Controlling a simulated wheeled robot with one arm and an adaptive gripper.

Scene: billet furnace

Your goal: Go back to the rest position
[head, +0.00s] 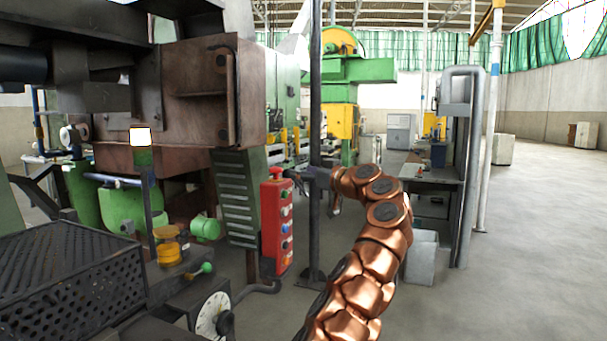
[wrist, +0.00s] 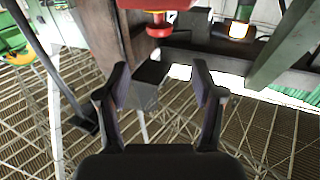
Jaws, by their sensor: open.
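My gripper (wrist: 160,78) is open in the wrist view, its two dark fingers spread apart with nothing held between them. In the head view my gripper (head: 306,174) is small and dark at the end of the copper arm, beside the top of a red control box (head: 277,225). The box carries a column of coloured buttons. In the wrist view a red button (wrist: 158,28) shows just beyond the fingertips, apart from them. The exact gap to the box is hard to tell. No marked rest position is visible.
A dark vertical post (head: 315,110) stands close to my gripper. The brown furnace body (head: 190,95) and a perforated dark cover (head: 70,275) fill the left. A grey metal frame (head: 470,170) stands at right. Open floor (head: 540,250) lies farther right.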

